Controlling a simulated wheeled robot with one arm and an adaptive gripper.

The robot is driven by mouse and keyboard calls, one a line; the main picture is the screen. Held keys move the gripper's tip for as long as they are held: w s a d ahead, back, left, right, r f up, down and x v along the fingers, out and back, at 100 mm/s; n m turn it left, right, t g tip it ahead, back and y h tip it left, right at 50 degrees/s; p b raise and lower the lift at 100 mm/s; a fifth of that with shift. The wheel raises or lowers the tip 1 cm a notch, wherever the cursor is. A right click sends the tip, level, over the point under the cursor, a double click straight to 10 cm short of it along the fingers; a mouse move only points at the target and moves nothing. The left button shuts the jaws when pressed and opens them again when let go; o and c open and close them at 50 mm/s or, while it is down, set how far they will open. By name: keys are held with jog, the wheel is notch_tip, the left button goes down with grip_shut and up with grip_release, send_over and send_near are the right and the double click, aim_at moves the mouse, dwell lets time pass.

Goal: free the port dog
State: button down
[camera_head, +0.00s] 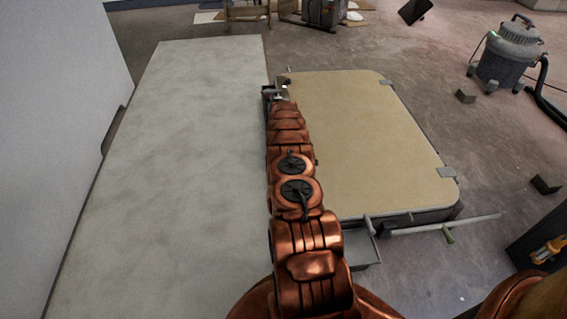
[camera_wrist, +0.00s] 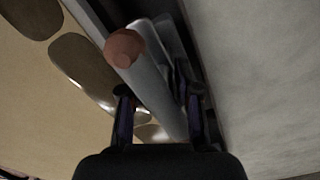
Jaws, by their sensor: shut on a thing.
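The port dog (camera_wrist: 148,77) appears to be the grey metal bar with a dull red round knob (camera_wrist: 124,47) in the wrist view. It passes between the two dark fingers of my gripper (camera_wrist: 157,92), which is shut on it. The knob end sticks out beyond the fingers. In the head view my gripper (camera_head: 279,93) is at the far left corner of the tan hatch panel (camera_head: 360,135), and my arm hides most of the bar there. Where the bar meets its pivot is hidden.
A long pale slab (camera_head: 190,130) lies left of the hatch. A vacuum (camera_head: 509,55) and small dark blocks (camera_head: 466,96) stand on the floor at right.

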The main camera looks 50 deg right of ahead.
jog(key=shift+w+d+r, duration=0.1)
jog(key=shift+w+r, duration=0.05)
jog(key=shift+r, duration=0.1)
jog(key=c, duration=1.1)
grip_release()
jog(key=shift+o, duration=0.3)
jog(key=shift+f, duration=0.1)
notch_tip(320, 180, up, 12)
jog(key=shift+r, duration=0.1)
